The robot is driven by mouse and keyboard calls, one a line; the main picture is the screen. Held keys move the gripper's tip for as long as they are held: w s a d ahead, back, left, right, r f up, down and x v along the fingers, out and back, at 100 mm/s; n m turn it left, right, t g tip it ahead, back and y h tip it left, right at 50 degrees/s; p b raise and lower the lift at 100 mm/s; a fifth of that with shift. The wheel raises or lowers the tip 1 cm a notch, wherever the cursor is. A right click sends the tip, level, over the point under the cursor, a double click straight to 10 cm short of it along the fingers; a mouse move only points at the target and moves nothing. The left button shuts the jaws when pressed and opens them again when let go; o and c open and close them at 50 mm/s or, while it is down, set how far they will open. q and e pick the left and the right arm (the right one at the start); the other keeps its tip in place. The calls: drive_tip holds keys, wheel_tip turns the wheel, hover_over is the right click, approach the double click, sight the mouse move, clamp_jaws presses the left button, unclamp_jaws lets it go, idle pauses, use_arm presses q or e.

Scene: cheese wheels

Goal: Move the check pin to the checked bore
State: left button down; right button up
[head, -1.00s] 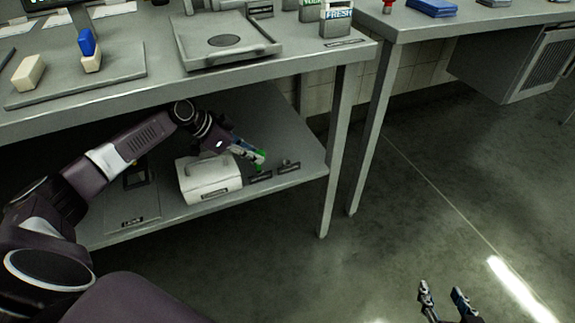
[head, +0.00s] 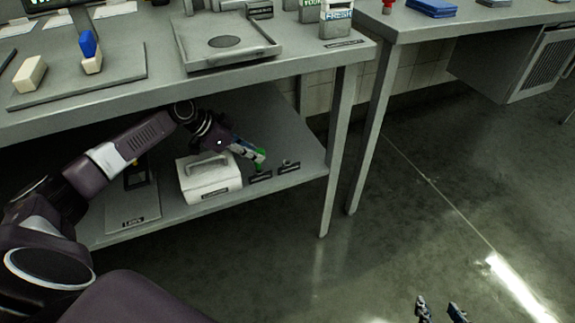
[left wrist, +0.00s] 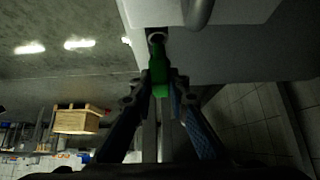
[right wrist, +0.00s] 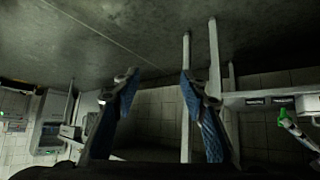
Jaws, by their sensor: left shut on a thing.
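My left gripper (head: 258,158) is over the right part of the lower shelf, shut on the green check pin (head: 261,153). In the left wrist view the green pin (left wrist: 159,84) sits between the two fingertips (left wrist: 160,92). A round ring-shaped opening (left wrist: 157,38) lies just beyond its far end; I cannot tell whether the pin is inside it. Two dark labelled blocks (head: 260,176) (head: 289,169) lie on the shelf below the gripper; their text is unreadable. My right gripper (head: 440,309) is open and empty over the floor; its parted fingers show in the right wrist view (right wrist: 157,76).
A white box with a handle (head: 209,181) stands on the lower shelf (head: 310,160), left of my left gripper. The upper worktop (head: 160,95) overhangs the shelf and bears a tray (head: 270,52) and a board (head: 120,82). A table leg (head: 334,150) stands at right. Floor beyond is clear.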

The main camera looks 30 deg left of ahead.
use_arm(q)
drive_tip(key=shift+r+p, duration=0.4)
drive_tip(key=shift+r, duration=0.05)
drive_tip(key=shift+r+p, duration=0.3)
use_arm(e)
drive_tip(key=s+d+f+g, duration=0.2)
drive_tip(key=s+f+g, duration=0.1)
drive_tip(key=s, duration=0.4)
drive_tip(key=shift+d+f+g+h, duration=0.3)
drive_tip(key=shift+f+h, duration=0.1)
drive_tip(key=shift+f, duration=0.1)
idle(0.9)
drive_tip(key=shift+s, duration=0.15)
drive_tip(key=shift+s, duration=0.1)
